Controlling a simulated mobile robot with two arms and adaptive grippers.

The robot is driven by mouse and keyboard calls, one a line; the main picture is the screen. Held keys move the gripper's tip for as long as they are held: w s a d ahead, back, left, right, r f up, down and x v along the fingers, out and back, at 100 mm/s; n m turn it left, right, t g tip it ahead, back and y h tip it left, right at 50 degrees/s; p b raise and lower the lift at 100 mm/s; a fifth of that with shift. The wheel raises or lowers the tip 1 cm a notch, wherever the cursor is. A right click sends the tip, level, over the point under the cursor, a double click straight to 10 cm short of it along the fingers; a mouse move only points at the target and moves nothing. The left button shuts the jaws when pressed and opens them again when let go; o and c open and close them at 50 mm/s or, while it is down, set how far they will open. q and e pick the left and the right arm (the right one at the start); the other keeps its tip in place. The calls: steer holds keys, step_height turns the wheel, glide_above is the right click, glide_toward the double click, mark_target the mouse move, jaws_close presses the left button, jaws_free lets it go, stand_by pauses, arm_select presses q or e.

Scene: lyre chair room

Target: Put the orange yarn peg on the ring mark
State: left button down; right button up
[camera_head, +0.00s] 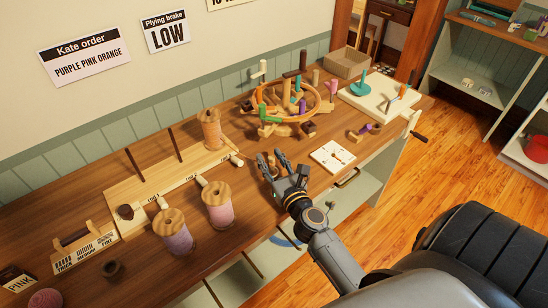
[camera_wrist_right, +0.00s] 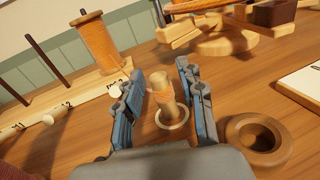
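My right gripper (camera_head: 270,157) is low over the table, its fingers spread. In the right wrist view the open fingers (camera_wrist_right: 160,72) stand on either side of a short tan-orange wooden peg (camera_wrist_right: 162,92), with a gap to each finger. The peg is upright, its foot within a pale ring (camera_wrist_right: 172,118) on the table, which looks like the ring mark. Whether this is the orange yarn peg I cannot tell for certain. A spool of orange yarn (camera_head: 210,132) stands on the wooden rack and also shows in the wrist view (camera_wrist_right: 98,42). My left gripper is not in view.
A brown wooden cup (camera_wrist_right: 258,138) sits close right of the right finger. The round winder with an orange hoop (camera_head: 292,112) stands behind. A pale square board (camera_head: 333,155) lies to the right. Purple (camera_head: 174,236) and pink (camera_head: 218,208) spools stand left.

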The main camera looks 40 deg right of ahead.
steer(key=s+b, duration=0.1)
steer(key=s, duration=0.2)
steer(key=s+a+b, duration=0.1)
steer(key=s, duration=0.3)
steer(key=s+a+b, duration=0.1)
steer(key=s, duration=0.2)
steer(key=shift+s, duration=0.4)
steer(key=shift+s+a+r+b, duration=0.1)
steer(key=shift+s+r+b, duration=0.05)
steer(key=shift+s+b, duration=0.3)
steer(key=shift+s, duration=0.1)
